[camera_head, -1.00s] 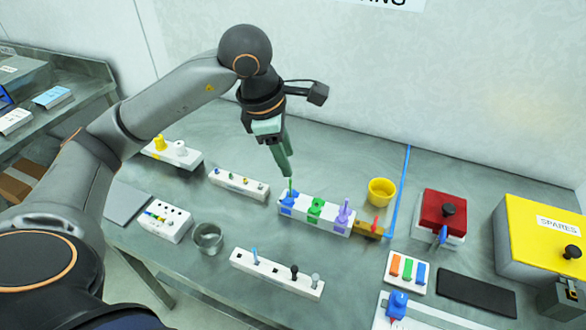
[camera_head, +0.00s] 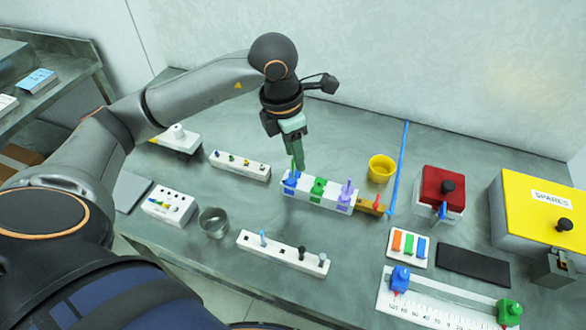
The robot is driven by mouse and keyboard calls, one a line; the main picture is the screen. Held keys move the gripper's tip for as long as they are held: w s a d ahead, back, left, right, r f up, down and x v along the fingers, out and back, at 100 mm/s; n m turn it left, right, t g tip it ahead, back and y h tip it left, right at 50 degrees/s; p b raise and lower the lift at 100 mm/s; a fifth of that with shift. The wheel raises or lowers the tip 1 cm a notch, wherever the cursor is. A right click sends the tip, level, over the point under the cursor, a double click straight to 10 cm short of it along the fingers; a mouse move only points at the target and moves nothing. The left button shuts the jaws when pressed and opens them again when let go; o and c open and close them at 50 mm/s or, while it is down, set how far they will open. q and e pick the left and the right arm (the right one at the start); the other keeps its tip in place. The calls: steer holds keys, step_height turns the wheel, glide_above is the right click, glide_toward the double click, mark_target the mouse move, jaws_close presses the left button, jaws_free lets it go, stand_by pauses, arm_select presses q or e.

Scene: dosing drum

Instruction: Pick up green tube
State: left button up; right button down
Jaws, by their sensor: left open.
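A thin green tube (camera_head: 294,165) stands upright at the blue holder (camera_head: 291,180), at the left end of a white rack (camera_head: 335,205). The rack also carries a green holder (camera_head: 318,188) and a purple one (camera_head: 346,193). My left gripper (camera_head: 299,164) points down from above at the tube, its green-grey fingers very close to it and partly overlapping it in view. It is open. I cannot tell whether the fingers are around the tube or just beside it. My right gripper is not in view.
A yellow cup (camera_head: 382,168) stands right of the rack, near a blue line (camera_head: 399,165). A metal cup (camera_head: 213,222) and a white peg rack (camera_head: 283,253) are in front. A red box (camera_head: 442,192) and a yellow SPARES box (camera_head: 545,215) stand at the right.

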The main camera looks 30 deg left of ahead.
mark_target(292, 160)
arm_select(q)
steer(key=f, duration=0.4)
steer(key=shift+a+p, duration=0.3)
steer(key=shift+a, duration=0.05)
steer(key=shift+w+d+f, duration=0.1)
steer(key=shift+w+f, duration=0.1)
steer(key=shift+f, duration=0.3)
jaws_close()
